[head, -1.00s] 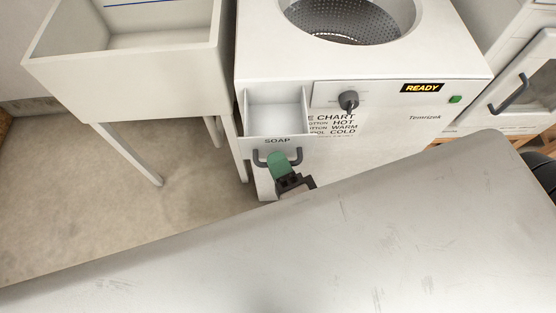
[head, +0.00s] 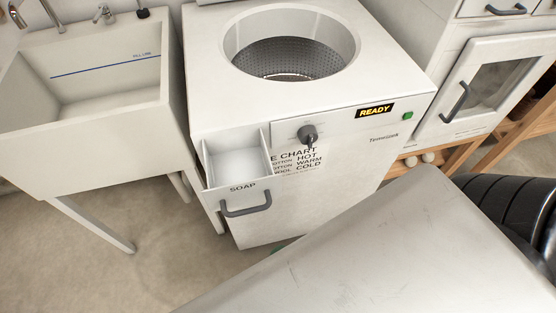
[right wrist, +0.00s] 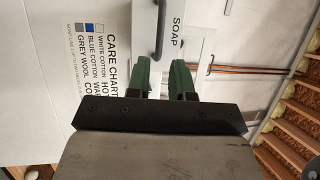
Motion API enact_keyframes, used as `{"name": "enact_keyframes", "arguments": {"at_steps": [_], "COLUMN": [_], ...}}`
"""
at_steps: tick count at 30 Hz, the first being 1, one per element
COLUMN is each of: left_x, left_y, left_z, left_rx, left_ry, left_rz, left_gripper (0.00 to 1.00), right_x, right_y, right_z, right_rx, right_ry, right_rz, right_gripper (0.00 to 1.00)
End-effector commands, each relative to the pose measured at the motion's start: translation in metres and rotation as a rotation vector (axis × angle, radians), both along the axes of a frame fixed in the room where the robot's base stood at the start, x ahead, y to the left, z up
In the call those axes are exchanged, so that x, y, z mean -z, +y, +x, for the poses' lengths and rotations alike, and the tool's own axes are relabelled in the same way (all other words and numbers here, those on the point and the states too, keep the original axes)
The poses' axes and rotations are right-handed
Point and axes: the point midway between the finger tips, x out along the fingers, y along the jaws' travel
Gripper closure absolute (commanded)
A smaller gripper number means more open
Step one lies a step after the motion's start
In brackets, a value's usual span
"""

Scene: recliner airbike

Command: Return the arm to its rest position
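My right gripper shows in the right wrist view (right wrist: 164,72) with two green fingers apart and nothing between them. In the head view only a small green sliver of it (head: 282,247) shows past the edge of my grey arm, below the soap drawer. The white soap drawer (head: 236,171) is pulled out, and its dark handle (head: 246,208) is clear of the gripper. In the right wrist view the handle (right wrist: 161,32) lies beyond the fingertips. My left gripper is not in view.
The white washer (head: 212,92) has an open round drum and a READY display. A sink (head: 90,150) stands at left. A cabinet with a glass door (head: 490,88) is at right. A black ribbed object (head: 512,215) is at far right. Floor is clear below the sink.

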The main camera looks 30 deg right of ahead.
Motion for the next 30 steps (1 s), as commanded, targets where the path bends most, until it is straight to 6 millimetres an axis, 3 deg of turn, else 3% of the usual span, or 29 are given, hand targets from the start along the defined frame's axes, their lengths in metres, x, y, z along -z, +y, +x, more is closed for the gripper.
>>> {"name": "enact_keyframes", "arguments": {"at_steps": [10,14,17,22,27,30], "left_x": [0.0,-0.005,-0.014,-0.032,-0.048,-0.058], "left_y": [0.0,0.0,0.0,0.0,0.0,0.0], "left_z": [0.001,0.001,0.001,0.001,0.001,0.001], "left_rx": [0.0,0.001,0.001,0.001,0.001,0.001], "left_ry": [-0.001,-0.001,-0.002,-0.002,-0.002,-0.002], "left_rz": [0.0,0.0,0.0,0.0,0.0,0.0], "left_gripper": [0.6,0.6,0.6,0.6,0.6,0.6], "right_x": [0.001,0.024,0.072,0.188,0.293,0.339], "right_y": [0.0,0.005,0.01,-0.004,-0.045,-0.073], "right_z": [0.0,0.003,0.007,0.004,-0.022,-0.049], "right_rx": [-0.002,-0.034,-0.097,-0.259,-0.465,-0.615], "right_ry": [0.002,0.04,0.12,0.336,0.595,0.754], "right_rz": [-0.005,-0.101,-0.293,-0.735,-1.121,-1.295], "right_gripper": [0.78,0.78,0.78,0.78,0.78,0.78]}}
